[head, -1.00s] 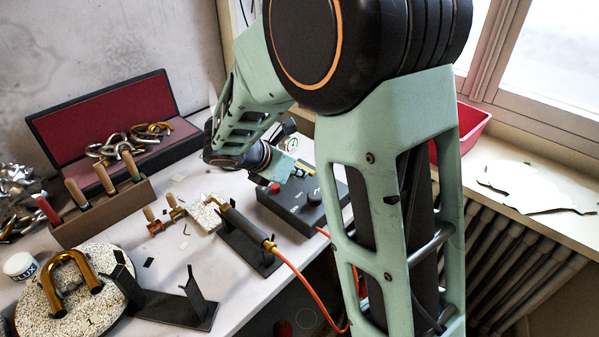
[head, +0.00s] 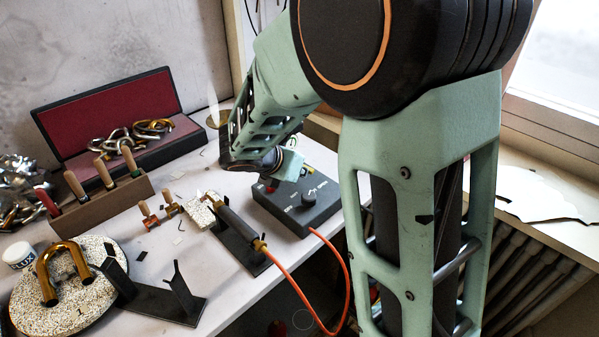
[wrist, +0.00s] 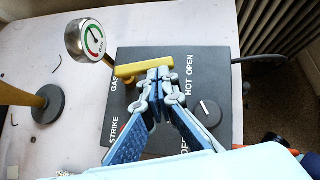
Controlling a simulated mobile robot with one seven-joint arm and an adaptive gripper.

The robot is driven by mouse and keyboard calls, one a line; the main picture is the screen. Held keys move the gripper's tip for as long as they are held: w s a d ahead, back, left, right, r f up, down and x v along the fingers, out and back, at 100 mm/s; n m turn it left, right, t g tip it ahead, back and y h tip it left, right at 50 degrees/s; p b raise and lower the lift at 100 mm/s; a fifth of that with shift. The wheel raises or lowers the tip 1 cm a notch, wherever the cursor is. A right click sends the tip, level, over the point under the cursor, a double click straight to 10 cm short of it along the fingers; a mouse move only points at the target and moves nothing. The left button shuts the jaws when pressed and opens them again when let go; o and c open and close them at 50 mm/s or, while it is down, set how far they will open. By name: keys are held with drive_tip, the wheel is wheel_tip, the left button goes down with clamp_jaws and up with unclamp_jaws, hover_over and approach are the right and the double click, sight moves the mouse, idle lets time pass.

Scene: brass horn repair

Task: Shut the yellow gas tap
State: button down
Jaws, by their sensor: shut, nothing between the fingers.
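The yellow gas tap (wrist: 144,67) is a bar handle on the dark control box (wrist: 190,140), beside the "GAS" lettering. In the wrist view it lies roughly left to right across the picture. My gripper (wrist: 159,74) is shut and empty, its blue-grey fingertips right at the tap's near side and right half; I cannot tell whether they touch it. The tips hide a little of the bar. In the head view the box (head: 318,214) shows under my wrist, but my arm hides the tap and fingertips there.
A round pressure gauge (wrist: 90,40) stands close left of the tap. A black knob (wrist: 208,112) is on the box's right part. A torch (head: 238,225) rests on a stand, its orange hose (head: 300,290) running near the box. Wooden-handled tools (head: 103,172) stand in a block at left.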

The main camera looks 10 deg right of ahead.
sight(311, 169)
drive_tip(key=d+n+y, duration=0.1)
drive_tip(key=d+n+t+y+b, duration=0.1)
drive_tip(key=n, duration=0.1)
drive_tip(key=shift+w+f, duration=0.1)
drive_tip(key=shift+w, duration=0.1)
drive_tip(key=n+y, duration=0.1)
drive_tip(key=d+n+t+y+b, duration=0.1)
drive_tip(key=shift+w+n, duration=0.4)
drive_tip(key=shift+w+d, duration=0.1)
drive_tip(key=shift+w, duration=0.1)
drive_tip(key=shift+w+d+b, duration=0.3)
drive_tip(key=shift+w+d, duration=0.35)
drive_tip(key=shift+w, duration=0.25)
drive_tip(key=shift+w+d+n+y, duration=0.2)
drive_tip(key=shift+d+n+y, duration=0.05)
drive_tip(key=shift+n+y, duration=0.6)
drive_tip(key=shift+w+n+y, duration=0.2)
drive_tip(key=shift+n+y, duration=0.35)
drive_tip(key=shift+n, duration=0.3)
drive_tip(key=shift+w+n+y, duration=0.4)
drive_tip(key=shift+n+y, duration=0.2)
drive_tip(key=shift+n, duration=0.1)
drive_tip(key=shift+w, duration=0.4)
